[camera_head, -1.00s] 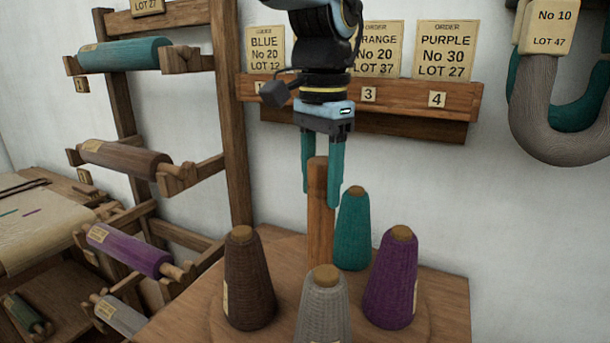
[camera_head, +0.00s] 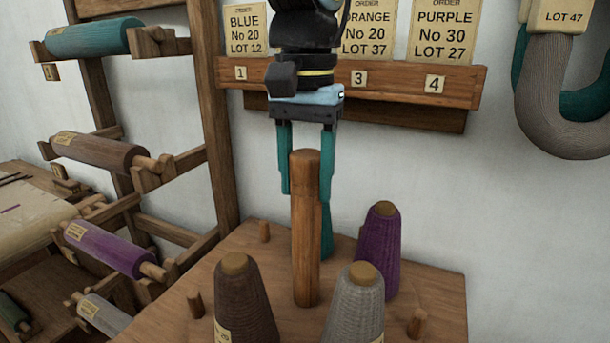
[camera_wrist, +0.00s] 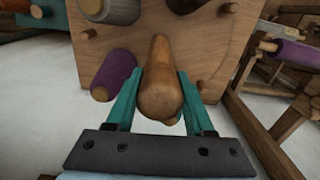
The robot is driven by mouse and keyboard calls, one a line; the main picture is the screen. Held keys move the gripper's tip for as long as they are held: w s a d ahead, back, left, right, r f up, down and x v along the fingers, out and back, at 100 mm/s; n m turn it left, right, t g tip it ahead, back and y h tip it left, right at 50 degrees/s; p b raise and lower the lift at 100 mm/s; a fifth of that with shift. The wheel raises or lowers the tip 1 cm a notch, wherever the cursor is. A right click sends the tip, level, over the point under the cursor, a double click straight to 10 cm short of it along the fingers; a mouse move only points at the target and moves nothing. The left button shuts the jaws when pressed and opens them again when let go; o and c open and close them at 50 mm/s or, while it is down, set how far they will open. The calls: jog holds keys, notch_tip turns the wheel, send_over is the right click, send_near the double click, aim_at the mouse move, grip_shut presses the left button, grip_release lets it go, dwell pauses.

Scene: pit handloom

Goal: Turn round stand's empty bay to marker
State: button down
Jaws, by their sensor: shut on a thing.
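The round stand carries a brown cone (camera_head: 245,302) at front left, a grey cone (camera_head: 356,305) at front right and a purple cone (camera_head: 379,250) at back right. A teal cone (camera_head: 327,235) stands behind the wooden centre post (camera_head: 305,235), mostly hidden. The left side of the stand has no cone. My gripper (camera_head: 305,178) is shut on the upper part of the post, one teal finger on each side. The wrist view shows the post (camera_wrist: 160,80) between the fingers, and the purple cone (camera_wrist: 113,75) beside them. I cannot tell which thing is the marker.
Short pegs stand at back left (camera_head: 264,231), front left (camera_head: 195,303) and front right (camera_head: 418,323). A rack upright (camera_head: 215,120) with several yarn rolls is at left. A card rail (camera_head: 355,83) is on the wall behind; hanks (camera_head: 565,100) hang at right.

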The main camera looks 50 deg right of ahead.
jog(key=shift+n, duration=4.6)
jog(key=shift+d+n, duration=0.1)
jog(key=shift+n, duration=2)
jog(key=shift+n+b, duration=0.35)
jog(key=shift+n, duration=1.45)
jog(key=shift+r+n, duration=0.1)
jog(key=shift+n, duration=0.4)
jog(key=shift+c, duration=1.4)
grip_release()
